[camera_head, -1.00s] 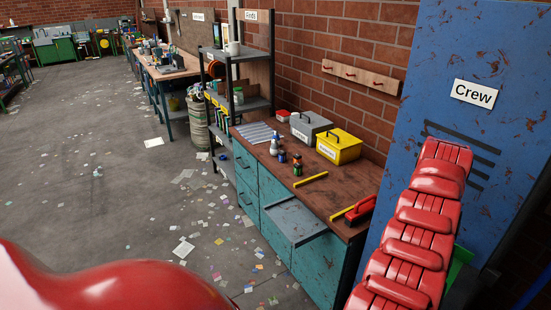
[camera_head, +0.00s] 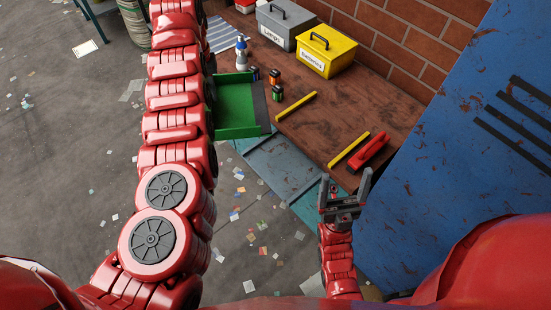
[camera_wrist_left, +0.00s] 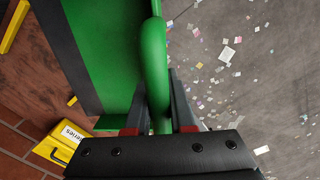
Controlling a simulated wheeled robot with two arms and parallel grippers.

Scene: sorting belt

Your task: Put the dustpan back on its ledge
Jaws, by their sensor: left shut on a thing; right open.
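The green dustpan (camera_head: 238,108) is in the air at the bench's front left corner area, beside my left arm. My left gripper (camera_wrist_left: 158,100) is shut on its round green handle (camera_wrist_left: 153,55); in the head view the arm mostly hides the grip. The pan's dark lip (camera_head: 261,103) faces the bench. A grey-blue ledge (camera_head: 285,165) juts from the bench front, bare, to the lower right of the pan. My right gripper (camera_head: 345,190) is open and empty in front of the bench's near end.
Two yellow strips (camera_head: 296,107) and a red-and-black tool (camera_head: 370,150) lie on the brown benchtop (camera_head: 330,125). Small bottles (camera_head: 275,85), a grey box (camera_head: 285,24) and a yellow box (camera_head: 326,50) stand farther back. A blue locker (camera_head: 460,150) stands at right. Litter covers the floor.

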